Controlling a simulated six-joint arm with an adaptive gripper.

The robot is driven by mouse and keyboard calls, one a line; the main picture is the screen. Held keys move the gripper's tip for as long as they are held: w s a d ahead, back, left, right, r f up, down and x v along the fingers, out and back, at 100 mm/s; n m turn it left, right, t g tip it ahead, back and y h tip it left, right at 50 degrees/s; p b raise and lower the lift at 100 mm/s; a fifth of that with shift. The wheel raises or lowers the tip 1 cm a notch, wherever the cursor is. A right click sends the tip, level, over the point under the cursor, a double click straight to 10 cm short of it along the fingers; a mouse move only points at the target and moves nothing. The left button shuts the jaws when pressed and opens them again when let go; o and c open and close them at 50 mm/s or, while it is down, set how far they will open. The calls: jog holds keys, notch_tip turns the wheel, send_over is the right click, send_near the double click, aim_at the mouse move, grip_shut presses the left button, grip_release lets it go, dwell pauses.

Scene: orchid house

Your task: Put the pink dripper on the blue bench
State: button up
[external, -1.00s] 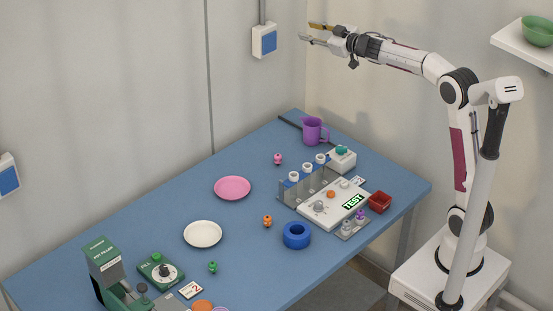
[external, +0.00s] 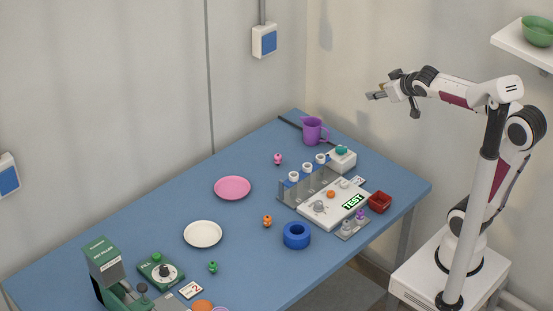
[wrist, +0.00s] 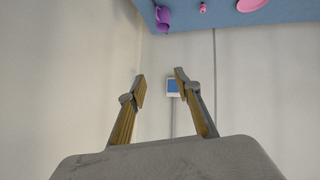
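The pink dripper (external: 277,159) is a small knobbed piece standing on the blue bench (external: 130,225), toward its back edge and left of the purple jug. It also shows at the top of the wrist view (wrist: 203,8). My gripper (external: 372,96) is in the air above the bench's right end, well apart from the dripper. In the wrist view my gripper (wrist: 160,77) has its two fingers spread, with nothing between them.
Nearby on the bench are a purple jug (external: 313,130), a pink plate (external: 232,188), a white plate (external: 203,234), a blue ring (external: 297,235), an orange dripper (external: 267,221) and a test station (external: 335,205). A red tray (external: 379,202) sits at the right edge.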

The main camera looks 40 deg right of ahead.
jog(key=s+a+f+g+y, duration=0.1)
jog(key=s+a+f, duration=0.3)
jog(key=s, duration=0.6)
jog(key=s+a+f+g+y, duration=0.2)
jog(key=s+a+f+g, duration=0.1)
jog(key=s+f, duration=0.6)
jog(key=shift+s+a+f+g, duration=0.3)
jog(key=shift+s+a+g, duration=0.15)
jog(key=shift+s, duration=0.8)
